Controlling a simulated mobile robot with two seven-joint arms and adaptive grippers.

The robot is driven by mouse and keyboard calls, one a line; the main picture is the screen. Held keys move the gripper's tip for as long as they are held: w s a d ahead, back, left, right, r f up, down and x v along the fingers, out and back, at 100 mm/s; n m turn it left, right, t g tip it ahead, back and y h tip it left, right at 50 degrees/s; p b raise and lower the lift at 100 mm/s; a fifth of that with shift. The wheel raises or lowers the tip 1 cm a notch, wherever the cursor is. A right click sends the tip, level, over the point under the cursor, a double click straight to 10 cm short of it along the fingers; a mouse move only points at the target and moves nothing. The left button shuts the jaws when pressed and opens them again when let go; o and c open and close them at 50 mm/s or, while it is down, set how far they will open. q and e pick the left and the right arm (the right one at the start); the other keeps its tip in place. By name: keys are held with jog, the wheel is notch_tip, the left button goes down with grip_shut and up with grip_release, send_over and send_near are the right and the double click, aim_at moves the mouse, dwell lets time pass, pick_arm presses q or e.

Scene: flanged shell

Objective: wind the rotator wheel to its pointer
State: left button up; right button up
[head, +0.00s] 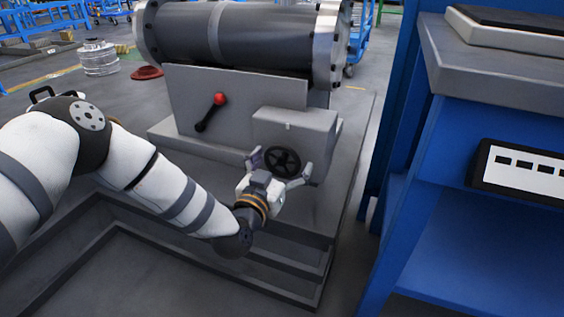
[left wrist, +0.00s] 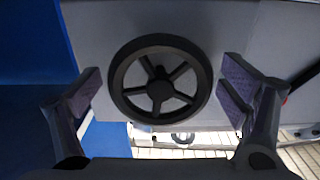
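The rotator wheel (head: 283,161) is a dark spoked handwheel on the front of a grey box (head: 298,128) below the large dark cylinder. In the left wrist view the wheel (left wrist: 160,48) faces me, centred between the fingers. My left gripper (head: 281,168) is in front of it, open, one finger on each side. In the left wrist view the gripper (left wrist: 160,90) shows a small gap between each finger pad and the rim. A small light mark (head: 289,126) sits on the box above the wheel; I cannot tell whether it is the pointer. My right gripper is out of view.
A dark flanged cylinder (head: 262,38) lies on the grey stand (head: 235,98). A red-knobbed lever (head: 211,112) is left of the box. A blue shelf unit (head: 470,235) stands close on the right. Grey base rails (head: 200,262) run below my left arm.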

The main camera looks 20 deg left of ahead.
pick_arm(q)
jog(key=s, duration=1.2)
jog(key=shift+a, duration=0.2)
